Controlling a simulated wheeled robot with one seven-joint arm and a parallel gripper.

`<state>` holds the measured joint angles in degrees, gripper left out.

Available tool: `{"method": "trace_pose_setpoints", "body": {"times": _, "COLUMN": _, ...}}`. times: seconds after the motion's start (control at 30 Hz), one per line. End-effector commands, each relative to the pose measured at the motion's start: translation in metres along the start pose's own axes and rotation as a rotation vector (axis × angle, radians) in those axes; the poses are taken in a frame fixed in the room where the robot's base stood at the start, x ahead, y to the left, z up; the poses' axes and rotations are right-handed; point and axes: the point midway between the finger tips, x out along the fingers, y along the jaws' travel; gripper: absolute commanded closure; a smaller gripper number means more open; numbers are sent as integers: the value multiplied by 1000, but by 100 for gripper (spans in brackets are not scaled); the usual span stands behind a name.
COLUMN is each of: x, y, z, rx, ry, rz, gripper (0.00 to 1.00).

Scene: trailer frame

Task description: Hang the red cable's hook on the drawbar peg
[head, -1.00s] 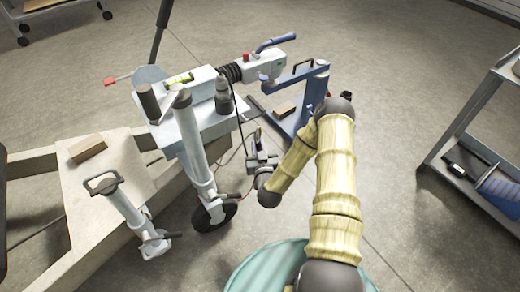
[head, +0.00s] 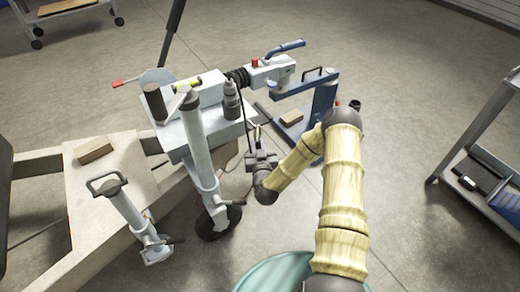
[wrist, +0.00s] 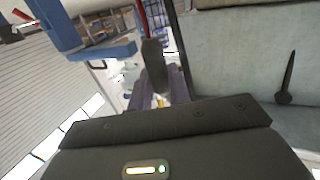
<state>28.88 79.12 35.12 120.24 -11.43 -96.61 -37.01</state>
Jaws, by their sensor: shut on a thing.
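My gripper (head: 262,157) is in the head view to the right of the jockey-wheel post, just beside the grey drawbar (head: 205,128). In the wrist view my gripper (wrist: 160,98) is shut on a dark upright piece (wrist: 154,62), with a stretch of the red cable (wrist: 143,18) above it. I take this piece for the end of the red cable; the hook's shape cannot be made out. A dark peg (wrist: 287,78) with a rounded base stands out from the grey drawbar face at the right of the wrist view, apart from the held piece.
A blue stand (head: 318,105) and the coupling with its blue handle (head: 285,48) are beyond my gripper. The wheel (head: 218,222) and a clamp-like post (head: 130,210) are left. A shelf cart (head: 480,165) stands right, with open floor between.

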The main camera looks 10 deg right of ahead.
Motion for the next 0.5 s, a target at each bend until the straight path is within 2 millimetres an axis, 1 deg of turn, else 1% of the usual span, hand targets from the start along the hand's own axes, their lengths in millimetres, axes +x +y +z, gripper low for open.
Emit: {"method": "trace_pose_setpoints", "body": {"times": 0.5, "x": 23, "y": -10, "z": 1, "rx": 0, "ry": 2, "rz": 0, "gripper": 100}}
